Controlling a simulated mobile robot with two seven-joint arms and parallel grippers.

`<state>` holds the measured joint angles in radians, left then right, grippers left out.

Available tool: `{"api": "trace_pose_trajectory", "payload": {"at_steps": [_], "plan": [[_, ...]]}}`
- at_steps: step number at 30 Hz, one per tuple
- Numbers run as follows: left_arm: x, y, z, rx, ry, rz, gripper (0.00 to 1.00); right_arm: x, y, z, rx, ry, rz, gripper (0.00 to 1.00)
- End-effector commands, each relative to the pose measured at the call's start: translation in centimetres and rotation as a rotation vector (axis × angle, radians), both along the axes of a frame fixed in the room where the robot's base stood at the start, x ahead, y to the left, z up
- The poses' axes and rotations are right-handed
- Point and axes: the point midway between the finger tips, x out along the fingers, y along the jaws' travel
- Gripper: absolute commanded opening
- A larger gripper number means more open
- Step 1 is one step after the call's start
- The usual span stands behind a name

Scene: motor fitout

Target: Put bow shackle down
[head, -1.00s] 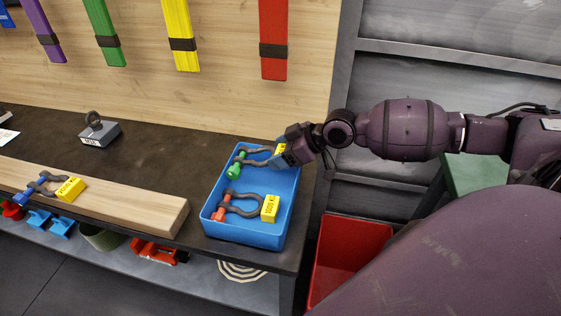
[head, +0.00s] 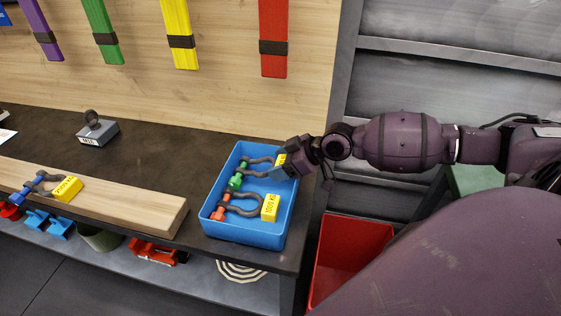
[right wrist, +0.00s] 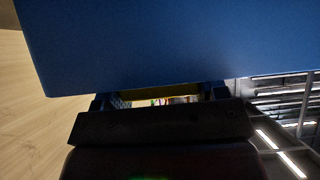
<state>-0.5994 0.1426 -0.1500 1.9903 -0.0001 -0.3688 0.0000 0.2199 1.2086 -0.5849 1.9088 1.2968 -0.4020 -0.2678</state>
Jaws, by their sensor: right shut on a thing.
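A dark bow shackle with a green pin (head: 237,181) and a yellow tag is in the upper part of the blue tray (head: 244,232). My right gripper (head: 283,171) reaches over the tray's right wall and is shut on this shackle at its tag end. Whether the shackle touches the tray floor cannot be told. In the right wrist view, a strip of yellow (right wrist: 175,89) shows between the fingers, with the blue tray filling the top. A second shackle with a red pin (head: 240,209) and yellow tag lies below it in the tray. My left gripper is not in view.
A shackle with a blue pin (head: 43,182) lies on a wooden beam (head: 130,208) to the left. A grey weight with an eye (head: 98,131) stands behind it. A red bin (head: 350,250) is below the bench's right end.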

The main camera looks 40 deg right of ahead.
Motion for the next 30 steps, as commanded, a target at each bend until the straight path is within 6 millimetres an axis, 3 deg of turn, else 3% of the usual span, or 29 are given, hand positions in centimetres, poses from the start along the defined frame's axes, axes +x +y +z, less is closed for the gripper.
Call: {"api": "trace_pose_trajectory", "payload": {"at_steps": [4,5,10,18,23,30], "plan": [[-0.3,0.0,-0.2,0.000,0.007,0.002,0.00,0.1,0.0,0.0,0.001,-0.003,0.000,0.16],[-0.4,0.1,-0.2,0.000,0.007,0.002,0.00,0.0,0.0,-0.1,0.000,0.000,0.000,0.67],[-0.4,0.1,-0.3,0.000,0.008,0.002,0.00,0.0,0.0,-0.1,0.000,0.000,0.000,0.91],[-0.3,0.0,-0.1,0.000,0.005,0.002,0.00,0.0,0.0,0.0,0.000,0.000,0.000,0.91],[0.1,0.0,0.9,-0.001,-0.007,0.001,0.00,0.0,0.0,1.3,0.000,-0.003,0.000,0.91],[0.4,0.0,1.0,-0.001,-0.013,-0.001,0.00,-2.1,-1.8,3.0,-0.004,0.003,0.000,0.91]]}}
